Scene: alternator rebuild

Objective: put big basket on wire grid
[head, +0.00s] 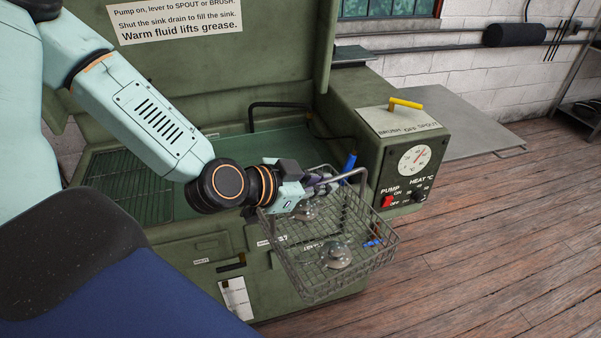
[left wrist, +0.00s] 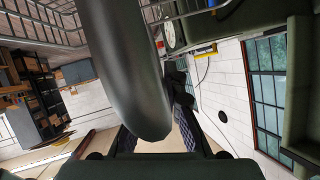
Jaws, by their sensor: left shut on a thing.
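The big basket (head: 378,262) is a wire basket with an arched handle, and it holds metal parts. My left gripper (head: 322,186) is shut on its handle. The basket hangs in front of the green parts washer, over its front edge and the floor. In the left wrist view the thick handle (left wrist: 128,75) passes between my fingers (left wrist: 158,132), and basket wires (left wrist: 38,30) show at the top. The wire grid (head: 122,180) lies at the left of the sink, apart from the basket and partly hidden by my arm. My right gripper is out of view.
The washer's control box (head: 405,165), with a yellow lever (head: 405,103), stands right of the sink. A black spout (head: 282,104) arches at the sink's back. The raised lid (head: 275,60) stands behind. Wooden floor (head: 490,240) is clear at the right.

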